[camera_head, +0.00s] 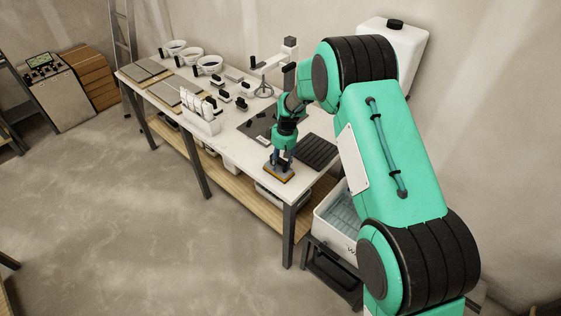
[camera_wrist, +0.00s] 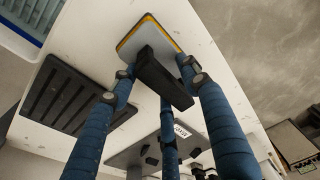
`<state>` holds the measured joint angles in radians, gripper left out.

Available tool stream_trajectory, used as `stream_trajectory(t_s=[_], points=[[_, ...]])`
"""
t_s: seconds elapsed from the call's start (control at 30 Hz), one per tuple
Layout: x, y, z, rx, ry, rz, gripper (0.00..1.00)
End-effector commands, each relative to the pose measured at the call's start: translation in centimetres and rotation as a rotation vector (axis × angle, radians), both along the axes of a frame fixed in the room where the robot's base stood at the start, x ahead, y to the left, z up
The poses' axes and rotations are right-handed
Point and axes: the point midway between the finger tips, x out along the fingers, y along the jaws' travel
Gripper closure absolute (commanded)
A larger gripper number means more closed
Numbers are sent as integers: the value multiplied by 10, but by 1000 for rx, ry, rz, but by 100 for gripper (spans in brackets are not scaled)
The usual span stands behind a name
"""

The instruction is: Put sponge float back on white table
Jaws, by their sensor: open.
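The sponge float (camera_head: 279,177) rests on the white table (camera_head: 237,152), close to its front edge at the near end. In the wrist view the float (camera_wrist: 139,40) shows a grey plate, a yellow-orange sponge edge and a black handle. My gripper (camera_head: 281,162) is right above the float, pointing down. In the wrist view its blue fingers (camera_wrist: 158,82) are open and stand around the black handle. I cannot tell whether any finger touches it. The white tabletop (camera_wrist: 90,35) shows beside the float.
A black ribbed mat (camera_head: 317,151) lies beside the float. A dark grey board (camera_head: 258,126) with small black pieces lies behind. A white holder (camera_head: 201,121), bowls (camera_head: 191,56) and tiles (camera_head: 180,92) fill the far part. A white tub (camera_head: 333,215) stands off the near end.

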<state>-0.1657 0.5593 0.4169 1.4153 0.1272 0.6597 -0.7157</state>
Motion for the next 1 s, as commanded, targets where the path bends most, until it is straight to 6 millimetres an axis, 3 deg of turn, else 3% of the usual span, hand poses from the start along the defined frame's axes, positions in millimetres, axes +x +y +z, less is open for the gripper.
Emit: stream_trajectory(t_s=[0.27,0.8,1.0], points=[[-1,-2,24,1,-2,0,54],[-8,-10,106,0,-1,0,54],[-9,-11,118,0,0,0,54]])
